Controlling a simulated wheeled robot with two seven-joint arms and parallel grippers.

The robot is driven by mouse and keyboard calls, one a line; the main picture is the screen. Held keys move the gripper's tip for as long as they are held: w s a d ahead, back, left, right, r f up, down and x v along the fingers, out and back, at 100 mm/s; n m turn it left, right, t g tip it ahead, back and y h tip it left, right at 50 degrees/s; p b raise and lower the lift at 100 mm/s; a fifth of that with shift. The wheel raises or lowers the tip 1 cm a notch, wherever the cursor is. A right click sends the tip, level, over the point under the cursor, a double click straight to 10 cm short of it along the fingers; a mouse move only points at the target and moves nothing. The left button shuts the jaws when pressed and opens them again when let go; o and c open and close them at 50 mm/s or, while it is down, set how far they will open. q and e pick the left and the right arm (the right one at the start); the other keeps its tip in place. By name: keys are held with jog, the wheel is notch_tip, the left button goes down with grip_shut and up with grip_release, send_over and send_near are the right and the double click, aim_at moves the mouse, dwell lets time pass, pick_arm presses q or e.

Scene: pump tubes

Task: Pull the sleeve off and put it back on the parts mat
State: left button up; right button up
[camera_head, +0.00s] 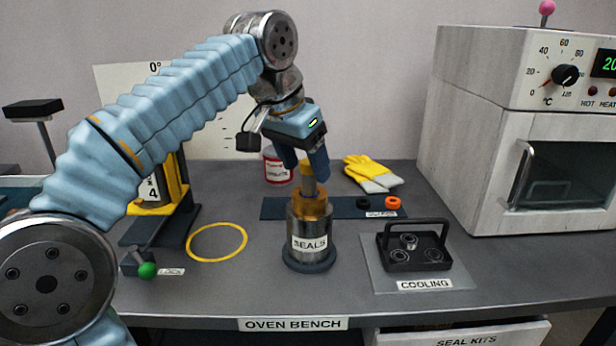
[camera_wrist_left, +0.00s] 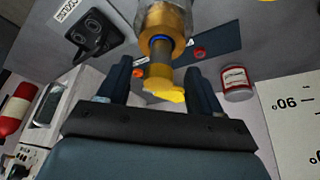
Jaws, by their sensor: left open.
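A steel cylinder labelled SEALS (camera_head: 308,226) stands upright on the bench. A brass collar (camera_head: 309,203) tops it, with a grey rod (camera_head: 308,186) rising from it. A yellow piece (camera_head: 306,168), apparently the sleeve, caps the rod; it also shows in the left wrist view (camera_wrist_left: 166,92). My left gripper (camera_head: 305,165) is open above the cylinder, fingers on either side of the rod's capped end. The dark blue parts mat (camera_head: 278,209) lies behind the cylinder with a black ring (camera_head: 363,203) and orange ring (camera_head: 393,203).
A cooling tray with a handle (camera_head: 414,250) stands right of the cylinder. Yellow gloves (camera_head: 370,172) and a red-and-white can (camera_head: 277,167) are behind. A yellow hoop outline (camera_head: 217,257) is at left. The oven (camera_head: 520,130) blocks the right rear.

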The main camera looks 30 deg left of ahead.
aim_at(305, 164)
pick_arm(q)
jog(key=shift+x, duration=1.75)
grip_shut()
jog(key=shift+r+p, duration=0.55)
jog(key=shift+r, duration=0.1)
jog(key=shift+r, duration=2.3)
